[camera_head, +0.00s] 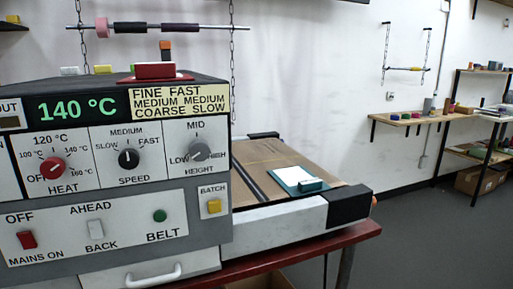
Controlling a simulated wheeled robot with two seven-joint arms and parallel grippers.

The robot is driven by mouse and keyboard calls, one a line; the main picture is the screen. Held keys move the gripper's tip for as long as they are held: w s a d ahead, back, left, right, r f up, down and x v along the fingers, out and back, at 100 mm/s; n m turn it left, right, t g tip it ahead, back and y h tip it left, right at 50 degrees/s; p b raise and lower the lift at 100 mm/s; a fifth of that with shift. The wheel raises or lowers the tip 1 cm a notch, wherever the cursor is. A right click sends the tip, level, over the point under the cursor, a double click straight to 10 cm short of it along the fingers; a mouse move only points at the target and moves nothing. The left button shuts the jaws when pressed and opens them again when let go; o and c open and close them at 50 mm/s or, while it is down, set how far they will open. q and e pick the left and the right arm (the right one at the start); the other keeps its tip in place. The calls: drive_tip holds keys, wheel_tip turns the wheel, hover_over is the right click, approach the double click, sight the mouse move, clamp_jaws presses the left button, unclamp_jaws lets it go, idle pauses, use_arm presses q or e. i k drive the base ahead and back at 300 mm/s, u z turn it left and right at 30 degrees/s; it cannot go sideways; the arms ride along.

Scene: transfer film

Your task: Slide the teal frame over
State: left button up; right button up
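The teal frame (279,172) lies flat on the brown belt surface to the right of the machine.
The grey machine (115,90) with dials and switches fills the left; its display reads 140 °C. The belt (262,158) has a dark bar (249,183) and a black end block (349,203). A red-edged table (300,243) carries it. Shelves (410,119) stand far right.

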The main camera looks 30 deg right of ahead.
sight(298, 175)
drive_tip(key=u, duration=1.6)
drive_tip(key=k, duration=0.15)
drive_tip(key=z, duration=2.25)
drive_tip(key=i, duration=0.25)
drive_tip(key=z, duration=0.15)
